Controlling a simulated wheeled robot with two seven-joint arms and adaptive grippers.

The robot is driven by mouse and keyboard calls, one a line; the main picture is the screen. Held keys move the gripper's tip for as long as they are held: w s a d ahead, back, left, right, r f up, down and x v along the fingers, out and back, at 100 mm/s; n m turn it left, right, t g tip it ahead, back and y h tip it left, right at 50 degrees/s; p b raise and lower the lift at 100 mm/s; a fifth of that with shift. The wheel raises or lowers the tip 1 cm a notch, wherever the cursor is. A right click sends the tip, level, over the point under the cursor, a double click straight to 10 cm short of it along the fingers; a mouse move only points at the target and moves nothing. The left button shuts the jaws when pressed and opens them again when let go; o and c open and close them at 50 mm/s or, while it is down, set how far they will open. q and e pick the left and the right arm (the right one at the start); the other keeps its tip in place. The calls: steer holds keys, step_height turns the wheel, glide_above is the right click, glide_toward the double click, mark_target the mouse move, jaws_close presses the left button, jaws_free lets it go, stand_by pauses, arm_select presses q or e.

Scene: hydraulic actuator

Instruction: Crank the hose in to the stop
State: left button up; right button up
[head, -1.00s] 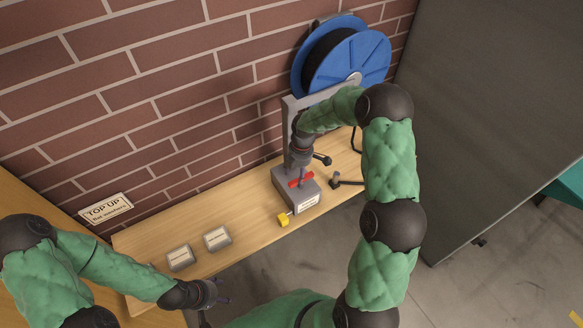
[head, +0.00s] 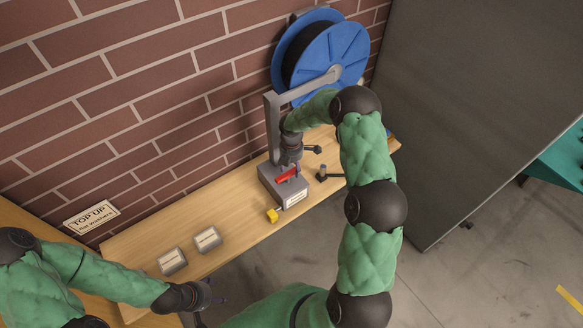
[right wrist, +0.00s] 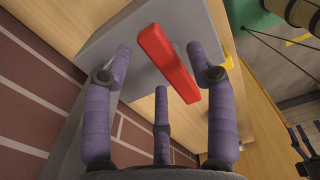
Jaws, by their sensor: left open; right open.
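The blue hose reel (head: 338,58) with dark hose wound on it stands against the brick wall at the back. A grey post and arm (head: 272,125) reach up from the bench to its hub. A grey box (head: 268,183) with a red lever (head: 288,174) on top sits at the post's foot. My right gripper (head: 291,158) is over the box, pointing down; its fingertips are hard to see there. In the right wrist view my right gripper (right wrist: 160,62) is open, with the red lever (right wrist: 166,60) between its fingers; contact is unclear. My left gripper (head: 208,294) is open and empty at the bench's front edge.
Two black-knobbed handles (head: 313,149) stick out right of the box. A yellow piece (head: 272,215) is at its front. Two labelled blocks (head: 173,261) lie on the wooden bench (head: 140,240). A "TOP UP" sign (head: 91,217) is at left. A dark panel (head: 460,100) stands at right.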

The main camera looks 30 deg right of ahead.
steer(key=shift+f, duration=0.5)
jaws_close()
steer(key=shift+m, duration=0.3)
